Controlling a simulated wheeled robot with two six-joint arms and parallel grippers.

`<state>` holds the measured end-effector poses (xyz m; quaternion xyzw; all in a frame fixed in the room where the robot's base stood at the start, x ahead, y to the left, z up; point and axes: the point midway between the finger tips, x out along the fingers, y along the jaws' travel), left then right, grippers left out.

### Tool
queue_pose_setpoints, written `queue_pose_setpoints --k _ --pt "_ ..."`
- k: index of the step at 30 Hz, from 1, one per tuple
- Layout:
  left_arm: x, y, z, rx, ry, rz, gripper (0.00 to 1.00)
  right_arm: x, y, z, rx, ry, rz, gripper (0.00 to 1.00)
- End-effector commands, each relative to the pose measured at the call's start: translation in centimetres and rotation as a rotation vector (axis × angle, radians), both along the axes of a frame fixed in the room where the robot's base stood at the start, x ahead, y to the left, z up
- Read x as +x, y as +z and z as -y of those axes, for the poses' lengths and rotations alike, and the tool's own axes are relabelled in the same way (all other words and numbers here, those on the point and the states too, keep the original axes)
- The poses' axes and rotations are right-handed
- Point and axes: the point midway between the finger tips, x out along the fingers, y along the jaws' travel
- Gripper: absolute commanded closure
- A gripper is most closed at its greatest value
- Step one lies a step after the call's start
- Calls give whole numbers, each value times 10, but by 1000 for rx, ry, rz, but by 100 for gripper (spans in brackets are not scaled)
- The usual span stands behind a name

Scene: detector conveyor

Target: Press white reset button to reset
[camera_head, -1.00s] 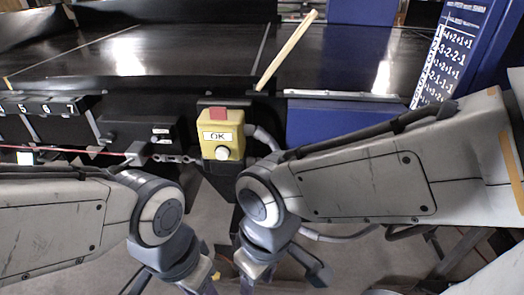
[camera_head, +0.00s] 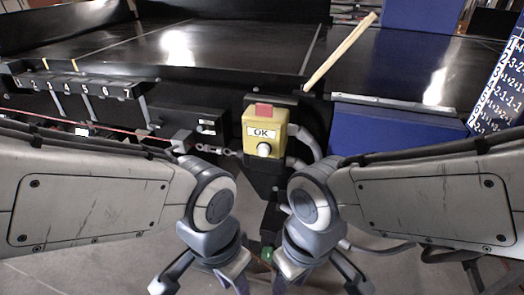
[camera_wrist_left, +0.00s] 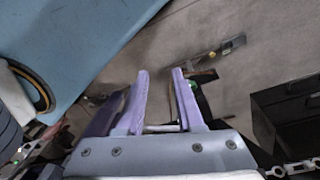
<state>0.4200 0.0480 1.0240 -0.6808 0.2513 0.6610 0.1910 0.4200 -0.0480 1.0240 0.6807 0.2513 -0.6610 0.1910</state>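A yellow box (camera_head: 254,121) hangs on the front of the black conveyor, near the middle of the head view. It has an OK label, a red part (camera_head: 263,109) on top and a round white button (camera_head: 264,149) on its lower front. My left gripper (camera_head: 236,284) and right gripper (camera_head: 279,285) are low at the bottom edge, below the box and apart from the button. In the left wrist view, the left gripper's purple fingers (camera_wrist_left: 160,100) stand apart with nothing between them. The right gripper's fingertips are cut off by the frame edge.
The conveyor (camera_head: 230,45) spans the back, with a wooden stick (camera_head: 340,52) on its edge. A numbered black strip (camera_head: 75,85) is at left, and a red cord and chain (camera_head: 215,150) run towards the box. Blue panels (camera_head: 395,128) are at right.

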Motion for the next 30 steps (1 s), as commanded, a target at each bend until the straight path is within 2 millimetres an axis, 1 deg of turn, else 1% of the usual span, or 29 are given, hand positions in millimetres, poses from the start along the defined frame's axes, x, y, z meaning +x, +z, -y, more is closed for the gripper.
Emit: queue_pose_setpoints --k 1,2,30 --pt "0 0 0 0 0 0 88 0 0 0 0 0 0 50" --pt "0 0 0 0 0 0 100 0 0 0 0 0 0 50" --pt "0 0 0 0 0 0 100 0 0 0 0 0 0 50"
